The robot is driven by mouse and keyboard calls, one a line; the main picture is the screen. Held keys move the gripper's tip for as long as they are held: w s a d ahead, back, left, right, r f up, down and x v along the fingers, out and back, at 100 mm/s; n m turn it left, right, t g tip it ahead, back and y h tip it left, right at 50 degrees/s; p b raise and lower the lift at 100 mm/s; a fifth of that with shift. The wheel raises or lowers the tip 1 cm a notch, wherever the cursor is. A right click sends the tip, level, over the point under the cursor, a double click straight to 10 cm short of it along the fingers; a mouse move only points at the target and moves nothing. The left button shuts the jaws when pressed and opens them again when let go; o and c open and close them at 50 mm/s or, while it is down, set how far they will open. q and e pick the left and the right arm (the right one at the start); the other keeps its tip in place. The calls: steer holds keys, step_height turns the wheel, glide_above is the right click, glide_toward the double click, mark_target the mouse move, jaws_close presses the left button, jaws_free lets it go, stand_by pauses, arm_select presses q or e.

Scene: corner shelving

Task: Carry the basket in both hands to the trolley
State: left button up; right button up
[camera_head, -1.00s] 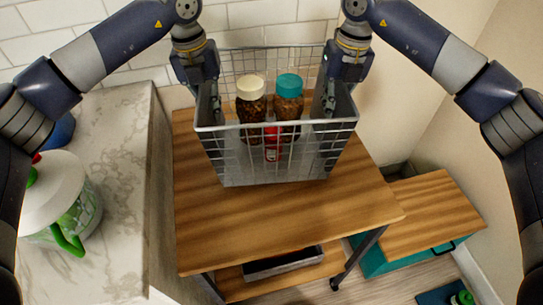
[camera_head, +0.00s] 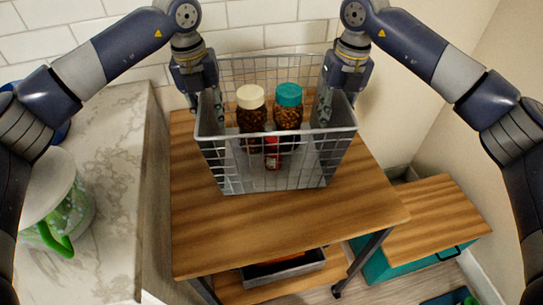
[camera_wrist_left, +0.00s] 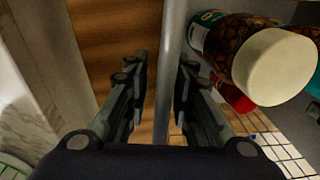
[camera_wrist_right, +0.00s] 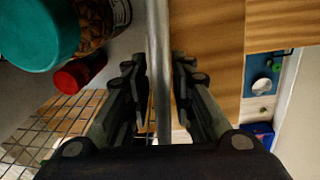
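The grey wire basket (camera_head: 275,180) is upright over the wooden top of the trolley (camera_head: 290,235). I cannot tell whether its bottom touches the wood. It holds a white-lidded jar (camera_head: 251,120), a teal-lidded jar (camera_head: 288,115) and a small red-capped container (camera_head: 272,155). My left gripper (camera_head: 208,112) is shut on the basket's left rim; the rim (camera_wrist_left: 171,70) runs between its fingers in the left wrist view. My right gripper (camera_head: 328,110) is shut on the right rim, which passes between its fingers in the right wrist view (camera_wrist_right: 159,70). The fingertips are partly hidden in the head view.
A marble counter (camera_head: 110,170) with a green-white jug (camera_head: 65,215) stands close at the left. A tray (camera_head: 285,268) lies on the trolley's lower shelf. A teal cabinet with a wooden top (camera_head: 440,215) stands at the right. The trolley top's front is clear.

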arm_select(q)
steer(key=shift+s, duration=0.1)
arm_select(e)
steer(key=shift+r, duration=0.1)
arm_select(q)
steer(key=shift+d, duration=0.1)
steer(key=shift+r, duration=0.15)
arm_select(e)
steer(key=shift+w, duration=0.1)
arm_select(q)
step_height(320, 180, up, 12)
steer(key=a, duration=0.1)
steer(key=shift+f, duration=0.2)
arm_select(e)
step_height(320, 180, up, 12)
steer(key=d, duration=0.1)
arm_select(q)
steer(key=shift+s, duration=0.1)
stand_by(0.4)
